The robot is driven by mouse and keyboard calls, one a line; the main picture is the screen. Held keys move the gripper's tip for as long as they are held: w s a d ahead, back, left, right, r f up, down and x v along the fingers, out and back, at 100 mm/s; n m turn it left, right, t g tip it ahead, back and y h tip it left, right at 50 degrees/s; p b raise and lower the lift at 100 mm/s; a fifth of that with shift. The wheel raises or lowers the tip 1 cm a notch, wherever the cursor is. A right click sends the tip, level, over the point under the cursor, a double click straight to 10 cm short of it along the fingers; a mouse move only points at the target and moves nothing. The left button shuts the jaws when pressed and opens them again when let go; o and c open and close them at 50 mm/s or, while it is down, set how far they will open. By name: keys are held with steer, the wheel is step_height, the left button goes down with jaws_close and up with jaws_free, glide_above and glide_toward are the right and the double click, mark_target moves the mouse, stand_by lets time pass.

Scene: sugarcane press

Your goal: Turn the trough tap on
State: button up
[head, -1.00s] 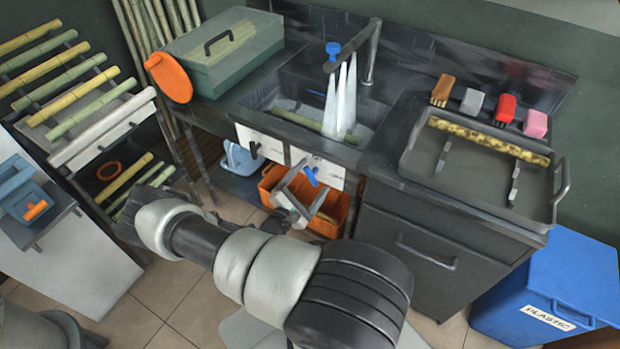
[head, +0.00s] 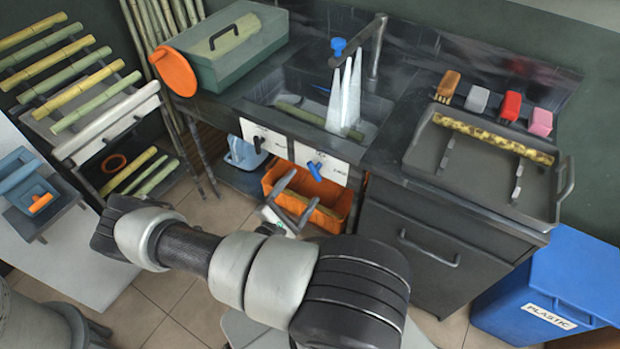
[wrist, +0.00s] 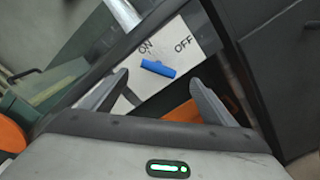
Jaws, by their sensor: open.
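A white panel (head: 336,168) on the sink front carries a blue lever (head: 315,170). In the wrist view the blue lever (wrist: 158,68) lies tilted below the ON and OFF marks, nearer ON. My gripper (head: 300,193) is open and empty, below and left of the lever in the head view. In the wrist view its fingers (wrist: 160,88) stand either side of the lever's line, with the lever beyond the tips, apart from them. A dark spout (head: 374,50) with a blue knob (head: 338,45) reaches over the sink; whitish streaks (head: 346,95) like running water fall below it.
A second panel with a black lever (head: 259,143) sits to the left. An orange crate (head: 328,216) is under the panels, close to my gripper. A dark cabinet (head: 430,240) stands to the right. Cane lies in the sink (head: 262,92).

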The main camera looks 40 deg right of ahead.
steer(key=v, duration=1)
steer(key=shift+d, duration=0.1)
steer(key=s+a+r+m+y+p, duration=0.3)
steer(key=r+m+y, duration=0.1)
steer(key=r, duration=1.4)
steer(key=s+a+r+m+y+p, duration=0.4)
steer(key=r+y, duration=0.3)
steer(key=r, duration=1.1)
steer(key=s+a+r+m+g+y+p, duration=0.1)
steer(key=s+a+r+m+y+p, duration=0.2)
steer(key=r, duration=1.5)
steer(key=m+y+p, duration=0.1)
steer(key=m+y, duration=0.1)
steer(key=shift+s+a+r+y, duration=0.15)
steer(key=shift+a+r+y, duration=0.15)
steer(key=shift+r, duration=0.05)
